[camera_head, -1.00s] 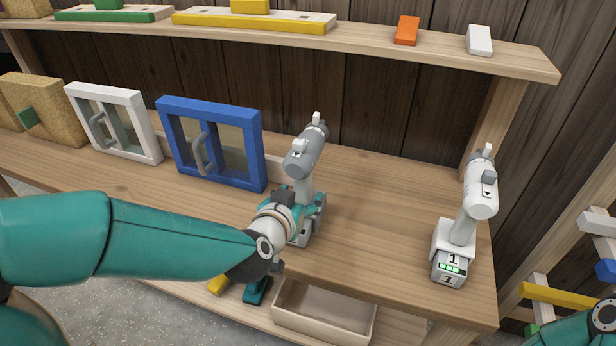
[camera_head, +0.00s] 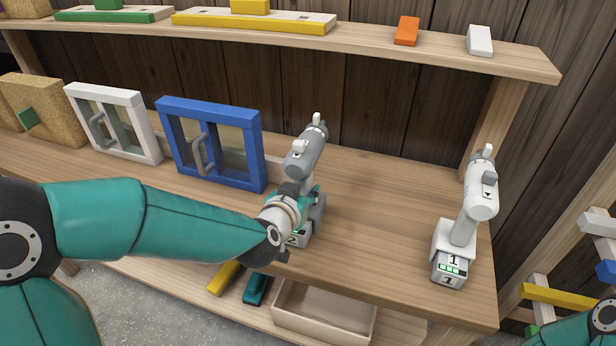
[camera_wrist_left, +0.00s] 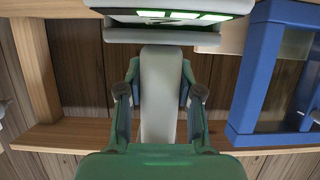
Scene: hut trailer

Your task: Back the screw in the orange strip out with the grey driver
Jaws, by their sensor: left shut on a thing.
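The grey driver (camera_head: 306,155) stands upright on the bench, right of the blue-framed door. My left gripper (camera_head: 300,192) is at its handle, below the grey body, and is shut on it. In the left wrist view the pale handle (camera_wrist_left: 160,95) runs between the two fingers of my left gripper (camera_wrist_left: 160,93), with the battery base and its green lights at the top edge. My gripper and forearm partly hide the handle and base in the head view. I cannot make out an orange strip with a screw. My right gripper is out of view.
A white driver (camera_head: 478,200) marked 1 stands at the bench's right. The blue-framed door (camera_head: 240,115) and a white-framed door (camera_head: 130,98) stand left. An orange block (camera_head: 407,30) and white block (camera_head: 479,40) lie on the upper shelf. An open wooden box (camera_head: 345,335) sits below.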

